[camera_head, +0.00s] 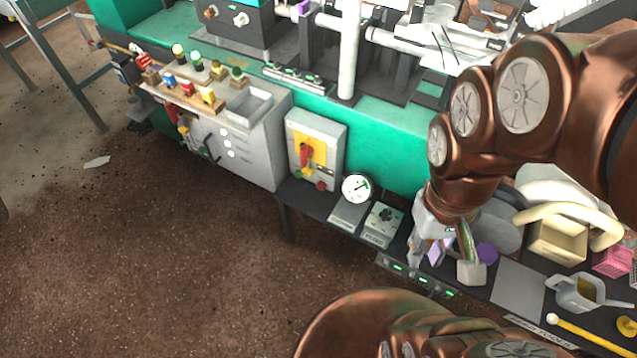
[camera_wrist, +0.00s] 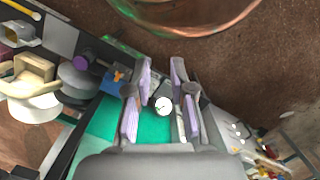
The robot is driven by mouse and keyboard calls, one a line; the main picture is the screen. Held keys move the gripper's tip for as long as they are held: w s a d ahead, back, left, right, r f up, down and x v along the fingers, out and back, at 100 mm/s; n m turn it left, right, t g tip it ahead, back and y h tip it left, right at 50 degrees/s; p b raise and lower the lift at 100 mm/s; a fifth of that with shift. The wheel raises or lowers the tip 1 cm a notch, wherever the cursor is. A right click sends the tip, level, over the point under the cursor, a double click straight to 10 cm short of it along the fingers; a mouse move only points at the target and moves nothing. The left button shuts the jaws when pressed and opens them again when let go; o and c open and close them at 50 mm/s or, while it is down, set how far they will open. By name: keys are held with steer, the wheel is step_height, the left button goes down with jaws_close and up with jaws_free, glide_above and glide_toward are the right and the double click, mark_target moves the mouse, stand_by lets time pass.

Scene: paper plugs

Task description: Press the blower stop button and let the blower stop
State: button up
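My gripper (camera_head: 432,250) hangs over the dark shelf along the green machine, right of the gauge and the small plates. In the wrist view my gripper (camera_wrist: 161,84) has its two purple-padded fingers apart with nothing held between them. A grey control box (camera_head: 330,136) with a yellow plate and red handle stands left of it. A red button (camera_head: 320,186) sits low on that box, with a small green one beside it. I cannot read which button is the blower stop. A white round gauge (camera_head: 356,188) stands between; it also shows beyond my fingers in the wrist view (camera_wrist: 163,106).
Two small grey plates (camera_head: 382,222) lie near the gauge. A strip with green lights (camera_head: 420,278) runs along the shelf's front edge. A grey pump-like body with a purple knob (camera_head: 487,253) and a beige bin (camera_head: 557,244) stand right of my gripper.

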jaws_close()
stand_by(1.1)
